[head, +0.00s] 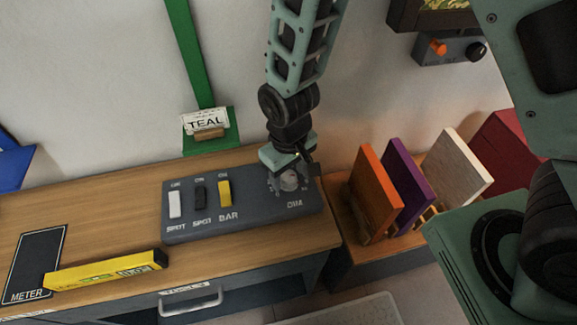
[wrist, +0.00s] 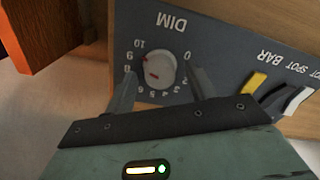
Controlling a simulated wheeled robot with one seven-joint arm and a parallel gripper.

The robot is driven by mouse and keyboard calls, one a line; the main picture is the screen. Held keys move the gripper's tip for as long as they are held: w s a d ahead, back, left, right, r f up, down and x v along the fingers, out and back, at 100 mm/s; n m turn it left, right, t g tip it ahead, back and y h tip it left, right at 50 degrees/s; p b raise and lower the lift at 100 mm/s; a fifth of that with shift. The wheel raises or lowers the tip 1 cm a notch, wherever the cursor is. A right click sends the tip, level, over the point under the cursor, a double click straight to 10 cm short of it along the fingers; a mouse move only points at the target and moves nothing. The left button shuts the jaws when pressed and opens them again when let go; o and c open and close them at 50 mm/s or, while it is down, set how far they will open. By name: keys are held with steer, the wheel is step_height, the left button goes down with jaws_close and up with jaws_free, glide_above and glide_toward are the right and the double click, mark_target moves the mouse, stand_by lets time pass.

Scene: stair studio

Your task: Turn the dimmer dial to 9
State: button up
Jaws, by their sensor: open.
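The dimmer dial (wrist: 160,66) is a pale round knob on the dark switch panel (head: 240,230), above the DIM label in the head view and ringed by numbers up to 10. It also shows in the head view (head: 290,182), partly under my gripper. The knob carries red marks; I cannot tell for sure which number it points to. My gripper (wrist: 161,73) is open, with one finger on each side of the dial in the wrist view. I cannot tell whether the fingers touch it. Some lower numbers are hidden by the fingers or too small to read.
White (head: 175,204), black (head: 199,195) and yellow (head: 224,193) switches sit left of the dial. A yellow level (head: 105,270) lies on the desk. Orange (head: 375,193) and purple (head: 409,185) boards stand at right. A TEAL sign (head: 206,121) is behind the panel.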

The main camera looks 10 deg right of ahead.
mark_target(289, 175)
step_height(289, 175, up, 18)
steer(key=shift+f+b, duration=0.25)
steer(key=shift+b, duration=0.05)
stand_by(0.5)
steer(key=s+d+r+n, duration=0.1)
steer(key=s+d, duration=0.1)
steer(key=s, duration=0.5)
steer(key=s+d+r+n, duration=0.1)
steer(key=s+d, duration=0.1)
steer(key=s, duration=0.4)
steer(key=shift+s+d+y, duration=0.25)
steer(key=shift+s+y, duration=0.05)
steer(key=shift+s, duration=0.1)
